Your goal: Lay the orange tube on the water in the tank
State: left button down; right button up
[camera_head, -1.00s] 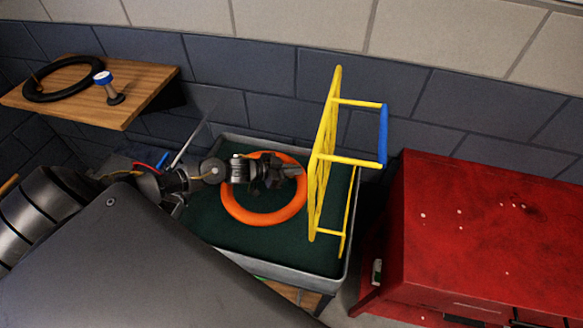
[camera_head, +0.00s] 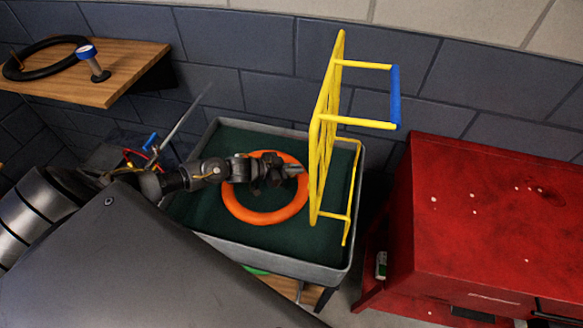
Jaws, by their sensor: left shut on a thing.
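The orange tube (camera_head: 263,215) is a ring seen over the dark green water (camera_head: 215,205) of the grey tank (camera_head: 352,210). My left gripper (camera_head: 297,171) reaches in from the left across the ring's middle and is shut on the ring's right side. The arm and gripper hide parts of the ring's left and right sides. The ring looks roughly flat; I cannot tell whether it touches the water or hangs just above it. My right gripper is not in view.
A yellow rack (camera_head: 325,120) with a blue bar (camera_head: 395,97) stands up at the tank's right side, close to my fingertips. A red cabinet (camera_head: 490,215) is at right.

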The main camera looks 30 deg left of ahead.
pick_arm(q)
jog(key=c, duration=1.5)
grip_release()
jog(key=b+v, duration=0.1)
jog(key=v, duration=1)
jog(key=shift+b, duration=0.3)
